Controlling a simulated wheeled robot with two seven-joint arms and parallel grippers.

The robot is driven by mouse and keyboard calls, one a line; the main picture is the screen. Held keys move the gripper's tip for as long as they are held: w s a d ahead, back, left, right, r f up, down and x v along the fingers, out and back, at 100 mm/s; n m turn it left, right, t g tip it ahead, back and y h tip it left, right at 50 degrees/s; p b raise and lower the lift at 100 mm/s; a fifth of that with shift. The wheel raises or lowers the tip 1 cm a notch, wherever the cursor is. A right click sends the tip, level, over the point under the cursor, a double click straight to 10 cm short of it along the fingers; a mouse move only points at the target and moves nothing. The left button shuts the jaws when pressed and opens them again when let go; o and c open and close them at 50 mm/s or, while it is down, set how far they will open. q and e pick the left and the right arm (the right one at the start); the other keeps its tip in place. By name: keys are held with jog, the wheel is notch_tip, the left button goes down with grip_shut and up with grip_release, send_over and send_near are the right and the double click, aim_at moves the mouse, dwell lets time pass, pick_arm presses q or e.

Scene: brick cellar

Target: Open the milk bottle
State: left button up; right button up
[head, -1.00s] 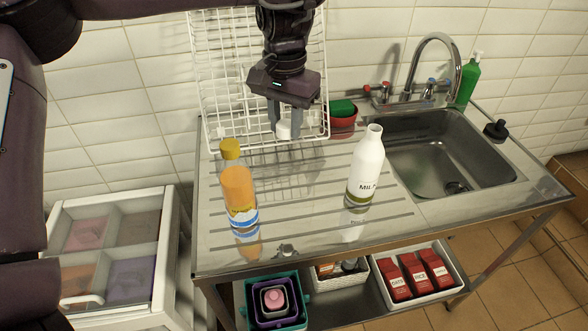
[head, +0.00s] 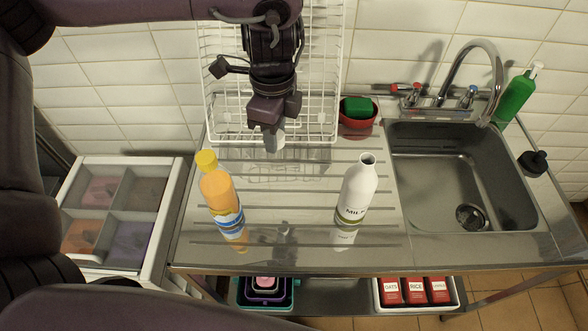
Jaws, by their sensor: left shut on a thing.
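The white milk bottle (head: 357,190) stands upright on the steel drainboard, left of the sink. Its mouth is open at the top and shows a dark hole, with no cap on it. My left gripper (head: 273,142) is above the drainboard, to the left of the bottle and farther back, near the wire rack. It is shut on a small white cap (head: 280,139), partly hidden by the fingers. The cap is apart from the bottle. My right gripper is not in view.
An orange juice bottle (head: 220,192) with a yellow cap stands left on the drainboard (head: 290,215). A white wire rack (head: 325,70) stands behind. A red bowl with a green sponge (head: 357,108) is by the sink (head: 435,165). The drainboard between the bottles is clear.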

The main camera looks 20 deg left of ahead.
pick_arm(q)
jog(key=m, duration=0.1)
jog(key=s+m, duration=0.1)
jog(key=m+p, duration=0.1)
jog(key=shift+s+d+r+m, duration=0.2)
jog(key=shift+d+r+m, duration=0.1)
jog(key=shift+r, duration=0.05)
jog(key=m, duration=0.2)
jog(key=b, duration=0.1)
send_over(279, 204)
notch_tip(279, 204, down, 16)
jog(key=shift+w+f, duration=0.1)
notch_tip(279, 204, down, 3)
jog(key=shift+f+b, duration=0.1)
jog(key=shift+b, duration=0.45)
jog(key=shift+f, duration=0.35)
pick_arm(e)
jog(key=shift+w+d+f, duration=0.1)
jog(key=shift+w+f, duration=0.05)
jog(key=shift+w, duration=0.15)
pick_arm(q)
jog(key=shift+f, duration=0.2)
jog(key=o, duration=1.1)
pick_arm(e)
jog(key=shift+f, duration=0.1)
pick_arm(q)
jog(key=shift+r, duration=0.1)
